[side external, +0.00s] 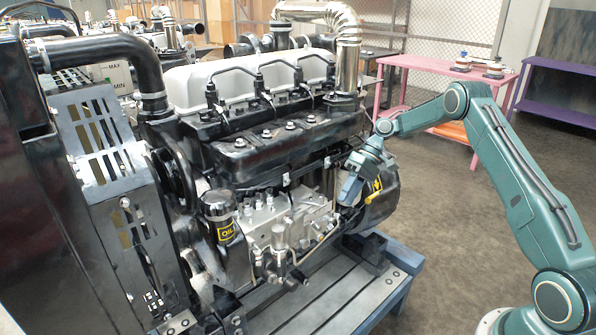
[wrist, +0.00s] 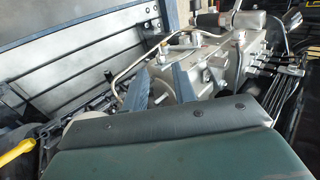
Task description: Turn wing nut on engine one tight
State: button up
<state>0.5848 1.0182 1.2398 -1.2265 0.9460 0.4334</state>
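The engine (side external: 270,130) is large, with a grey top cover and a black block, and fills the middle of the side view. My gripper (side external: 348,192) is at the engine's right side, beside the silver pump housing (side external: 295,225). In the wrist view my gripper (wrist: 157,75) shows two blue-grey fingers spread apart, with nothing clearly held between them. The pump housing (wrist: 210,75) and a thin metal pipe (wrist: 140,52) lie just past the fingertips. I cannot make out the wing nut in either view; it may be hidden or too small.
A yellow handle (side external: 374,191) is close to my gripper. It also seems to show in the wrist view (wrist: 17,150). A black oil filter (side external: 220,215) is to the left. The engine stands on a grey-blue frame (side external: 345,295). Open floor (side external: 440,220) lies to the right.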

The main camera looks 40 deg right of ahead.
jog(key=shift+s, duration=0.15)
jog(key=m+t+h, duration=0.1)
jog(key=m+t, duration=0.2)
jog(key=t, duration=0.6)
send_near(333, 221)
jog(key=a+v, duration=0.1)
jog(key=v, duration=0.4)
jog(key=shift+s+d+m+t+h, duration=0.2)
jog(key=shift+s+m+t+h, duration=0.15)
jog(key=shift+s, duration=0.4)
jog(key=shift+w, duration=0.1)
jog(key=x, duration=1.3)
jog(key=shift+w+f, duration=0.25)
jog(key=shift+f, duration=0.05)
jog(key=shift+a, duration=0.15)
jog(key=shift+c, duration=0.2)
grip_shut()
